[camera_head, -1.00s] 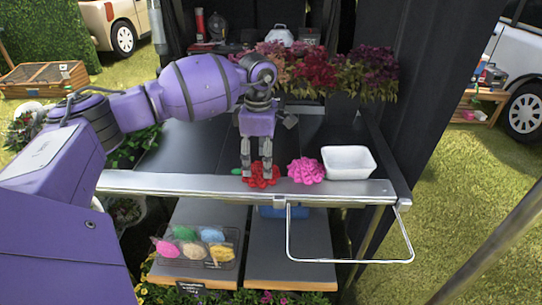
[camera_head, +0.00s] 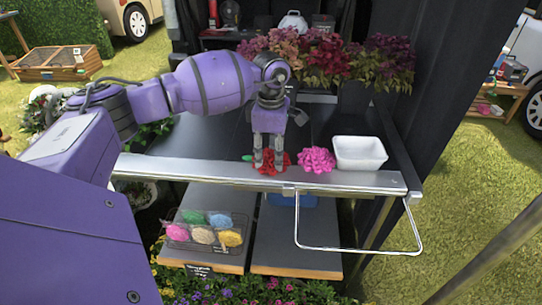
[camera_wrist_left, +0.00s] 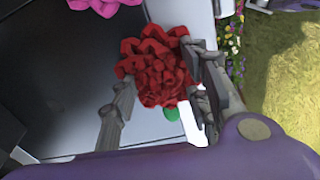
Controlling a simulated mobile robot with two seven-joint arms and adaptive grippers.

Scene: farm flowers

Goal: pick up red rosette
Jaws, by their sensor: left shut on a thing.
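The red rosette (camera_head: 271,162) lies near the front metal edge of the dark table, with a small green piece showing at its left. My left gripper (camera_head: 268,163) points down and is shut on the red rosette, with a finger on either side. In the left wrist view the rosette (camera_wrist_left: 158,66) sits at the fingertips. I cannot tell whether it is lifted off the table. My right gripper does not show.
A pink rosette (camera_head: 317,159) lies just right of the red one. A white tub (camera_head: 359,152) stands further right. Potted red and purple flowers (camera_head: 327,62) line the back. A clear tray (camera_head: 207,243) of several coloured bundles sits on the lower shelf. A metal rail (camera_head: 357,250) juts out in front.

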